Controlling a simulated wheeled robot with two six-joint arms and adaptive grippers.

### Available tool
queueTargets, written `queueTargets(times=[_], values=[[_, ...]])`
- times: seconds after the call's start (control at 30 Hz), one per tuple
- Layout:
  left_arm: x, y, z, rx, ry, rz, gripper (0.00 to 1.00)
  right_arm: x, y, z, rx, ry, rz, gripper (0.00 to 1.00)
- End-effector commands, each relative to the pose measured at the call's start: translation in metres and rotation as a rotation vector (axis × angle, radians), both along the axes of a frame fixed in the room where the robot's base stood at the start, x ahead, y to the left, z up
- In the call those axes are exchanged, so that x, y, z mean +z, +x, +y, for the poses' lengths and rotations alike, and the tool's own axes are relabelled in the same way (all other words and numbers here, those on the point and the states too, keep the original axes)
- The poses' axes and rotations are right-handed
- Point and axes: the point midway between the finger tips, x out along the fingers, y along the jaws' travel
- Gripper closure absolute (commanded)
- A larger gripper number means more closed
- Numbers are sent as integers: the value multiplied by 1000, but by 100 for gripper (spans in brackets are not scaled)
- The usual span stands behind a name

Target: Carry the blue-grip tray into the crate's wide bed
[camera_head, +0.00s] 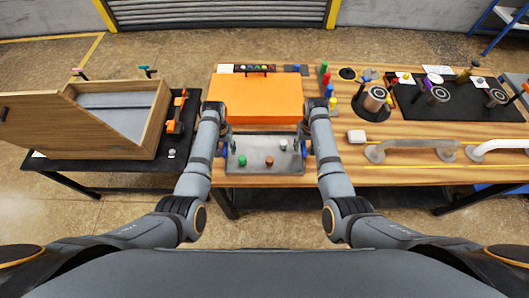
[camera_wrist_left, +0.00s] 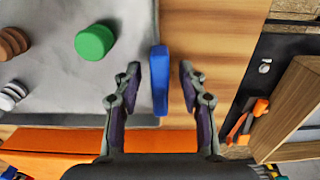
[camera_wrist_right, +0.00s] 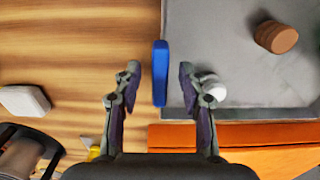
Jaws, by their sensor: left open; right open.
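The grey metal tray (camera_head: 258,168) lies on the wooden table's front edge, with a blue grip at each end. It carries a green cylinder (camera_head: 243,160), a brown one (camera_head: 269,161) and a pale metal one (camera_head: 283,144). My left gripper (camera_wrist_left: 160,85) is open, its fingers on both sides of the left blue grip (camera_wrist_left: 159,78). My right gripper (camera_wrist_right: 158,82) is open, its fingers on both sides of the right blue grip (camera_wrist_right: 160,72). No contact shows. The wooden crate (camera_head: 155,122) stands open at the left, its wide grey bed (camera_head: 124,120) looking empty.
An orange box (camera_head: 264,98) stands directly behind the tray. The crate is on a separate black table (camera_head: 95,166), beside an orange tool (camera_head: 177,112). A gap separates the tables. Right of my right gripper are a white block (camera_head: 356,136) and a grey handle bar (camera_head: 410,149).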

Motion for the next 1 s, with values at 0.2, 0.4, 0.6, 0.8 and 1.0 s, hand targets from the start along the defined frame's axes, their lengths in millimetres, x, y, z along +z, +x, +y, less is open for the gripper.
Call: queueTargets(times=[0.2,0.4,0.6,0.8,1.0], values=[[-2,0,0,0,0,0,58,-1,0,0,0,0,-1,58],[-1,0,0,0,0,0,75,-1,0,0,0,0,-1,75],[-1,0,0,0,0,0,100,-1,0,0,0,0,0,100],[-1,0,0,0,0,0,100,-1,0,0,0,0,0,100],[-1,0,0,0,0,-1,100,-1,0,0,0,0,0,100]])
